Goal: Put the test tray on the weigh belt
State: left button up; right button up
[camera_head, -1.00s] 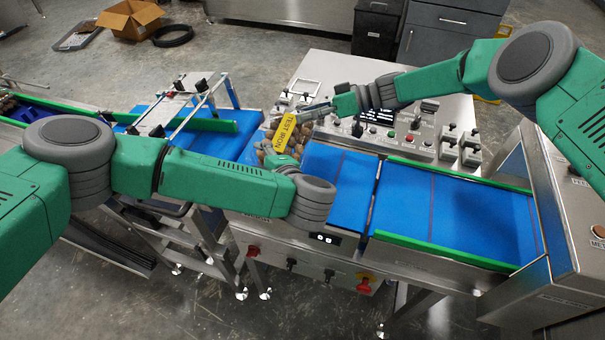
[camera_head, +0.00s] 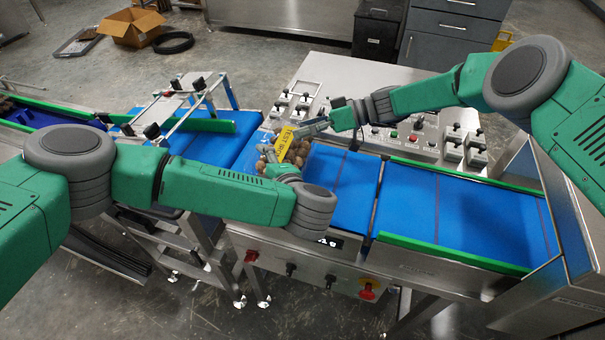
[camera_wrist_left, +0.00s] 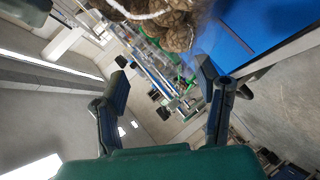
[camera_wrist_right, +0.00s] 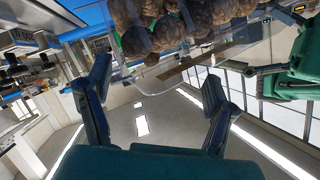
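The test tray is a clear clamshell of round brown items (camera_head: 303,150) with a yellow "TEST" label (camera_head: 284,143). It lies at the left end of the short blue belt section (camera_head: 345,185) with a digital display in front, apparently the weigh belt. My left gripper (camera_head: 283,168) is at its near side and my right gripper (camera_head: 312,128) at its far side. Both wrist views show spread fingers, left (camera_wrist_left: 165,88) and right (camera_wrist_right: 155,90), with the brown items just beyond the tips. Whether the fingers touch the tray is unclear; its underside is hidden.
An infeed belt (camera_head: 215,145) lies to the left under a metal guide frame (camera_head: 180,105). Another blue belt (camera_head: 470,210) with green rails continues right into a steel housing (camera_head: 555,270). A control panel (camera_head: 415,135) with buttons stands behind. The belts right of the tray are clear.

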jog(key=shift+r, duration=0.1)
pick_arm(q)
jog(key=o, duration=0.8)
jog(key=shift+f, duration=0.1)
pick_arm(e)
jog(key=shift+w+d, duration=0.1)
jog(key=shift+w, duration=0.05)
pick_arm(q)
jog(key=shift+s, duration=0.15)
jog(key=v, duration=0.7)
jog(key=shift+s+d, duration=0.25)
jog(key=shift+d, duration=0.1)
